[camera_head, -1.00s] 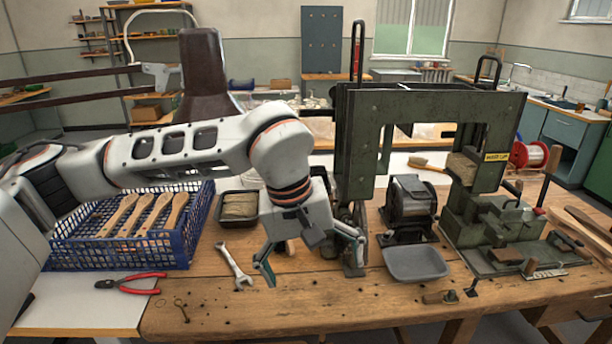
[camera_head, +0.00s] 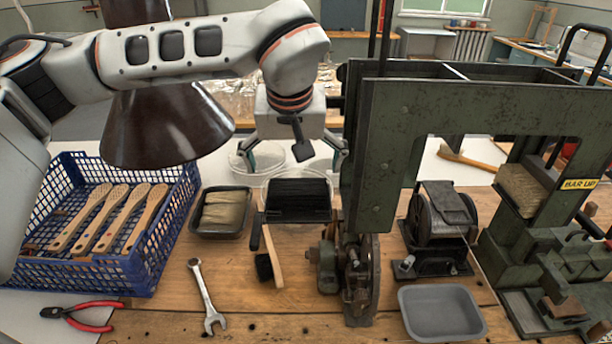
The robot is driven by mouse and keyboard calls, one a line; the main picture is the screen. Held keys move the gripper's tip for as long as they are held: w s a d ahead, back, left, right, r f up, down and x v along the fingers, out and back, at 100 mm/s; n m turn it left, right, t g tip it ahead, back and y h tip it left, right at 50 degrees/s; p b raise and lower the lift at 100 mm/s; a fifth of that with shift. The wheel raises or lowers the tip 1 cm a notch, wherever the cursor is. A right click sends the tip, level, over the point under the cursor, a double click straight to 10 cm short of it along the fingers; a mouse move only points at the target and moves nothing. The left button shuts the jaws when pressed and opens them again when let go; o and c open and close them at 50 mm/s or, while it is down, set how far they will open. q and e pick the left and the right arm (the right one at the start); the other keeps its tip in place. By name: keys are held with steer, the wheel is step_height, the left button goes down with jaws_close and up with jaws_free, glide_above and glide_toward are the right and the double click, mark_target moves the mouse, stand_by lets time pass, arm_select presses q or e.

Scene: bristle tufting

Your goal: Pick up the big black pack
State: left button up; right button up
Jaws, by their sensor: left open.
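The big black pack (camera_head: 298,195) is a dark, ribbed block on the bench, in front of or in a clear round dish; which one I cannot tell. My left gripper (camera_head: 293,163) hangs above and behind it in the picture. Its two fingers are spread wide, with nothing between them, and look apart from the pack. My right gripper is not in view.
A green press (camera_head: 395,120) stands close to the right of the pack. A wooden-handled brush (camera_head: 273,258) lies just in front. A black tray of tan bristle (camera_head: 207,232), a wrench (camera_head: 205,297) and a blue crate (camera_head: 150,262) are to the left.

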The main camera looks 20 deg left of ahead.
mark_target(298, 188)
arm_select(q)
steer(key=shift+w+f, duration=0.15)
steer(key=shift+f, duration=0.45)
steer(key=shift+w+a+f, duration=0.1)
steer(key=shift+f, duration=0.6)
steer(key=x, duration=0.3)
steer(key=shift+d+f+p, duration=0.35)
steer(key=shift+f, duration=0.1)
steer(key=shift+w+a+f, duration=0.1)
steer(key=shift+w+f, duration=0.25)
steer(key=shift+f, duration=0.2)
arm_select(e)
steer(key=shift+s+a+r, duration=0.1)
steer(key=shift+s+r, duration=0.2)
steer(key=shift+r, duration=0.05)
arm_select(q)
steer(key=shift+c, duration=0.4)
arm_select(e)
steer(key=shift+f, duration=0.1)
arm_select(q)
steer(key=c, duration=1.2)
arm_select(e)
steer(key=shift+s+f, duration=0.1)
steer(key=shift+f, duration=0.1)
